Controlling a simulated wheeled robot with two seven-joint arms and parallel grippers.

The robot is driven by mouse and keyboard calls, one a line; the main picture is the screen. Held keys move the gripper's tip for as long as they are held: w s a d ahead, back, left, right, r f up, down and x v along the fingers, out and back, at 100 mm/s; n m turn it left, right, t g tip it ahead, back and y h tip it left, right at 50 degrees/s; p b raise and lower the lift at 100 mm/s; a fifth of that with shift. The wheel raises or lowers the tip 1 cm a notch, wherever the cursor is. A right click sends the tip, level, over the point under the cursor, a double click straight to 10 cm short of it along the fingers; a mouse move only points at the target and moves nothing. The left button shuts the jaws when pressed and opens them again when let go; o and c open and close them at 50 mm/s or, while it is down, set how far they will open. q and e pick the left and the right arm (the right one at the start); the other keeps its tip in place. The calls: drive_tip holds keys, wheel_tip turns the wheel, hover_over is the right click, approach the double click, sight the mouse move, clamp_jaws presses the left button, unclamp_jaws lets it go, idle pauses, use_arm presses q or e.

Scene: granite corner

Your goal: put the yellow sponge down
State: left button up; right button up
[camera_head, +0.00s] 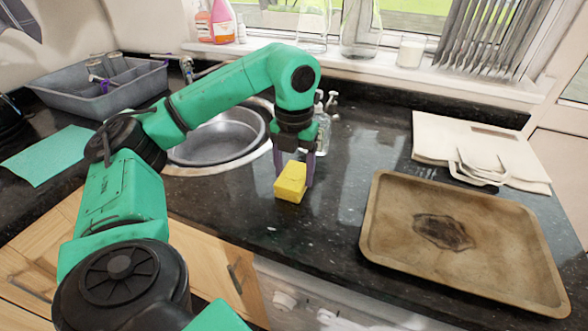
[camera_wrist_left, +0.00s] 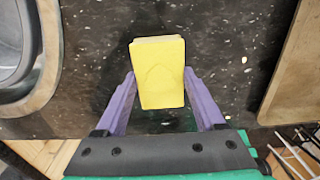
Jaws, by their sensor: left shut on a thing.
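The yellow sponge (camera_head: 290,183) is between the purple fingers of my left gripper (camera_head: 294,170), over the dark counter to the right of the sink. In the left wrist view the sponge (camera_wrist_left: 158,72) sits between the two fingertips (camera_wrist_left: 160,85), and the gripper is shut on it. It is at or just above the counter surface; I cannot tell whether it touches. My right gripper is not in view.
A brown tray (camera_head: 385,250) lies on the counter at the right. A round metal sink (camera_head: 215,140) is to the left, and soap bottles (camera_head: 322,125) stand behind the gripper. Dark counter (camera_head: 350,165) is clear between sponge and tray.

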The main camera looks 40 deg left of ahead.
sight(294, 174)
use_arm(q)
drive_tip(key=shift+f, duration=0.2)
drive_tip(key=o, duration=1.4)
drive_tip(key=shift+o, duration=0.2)
drive_tip(key=shift+r, duration=0.1)
wheel_tip(294, 174, up, 5)
drive_tip(key=shift+p, duration=0.7)
wheel_tip(294, 174, up, 7)
drive_tip(key=p, duration=0.5)
drive_tip(key=shift+r, duration=0.15)
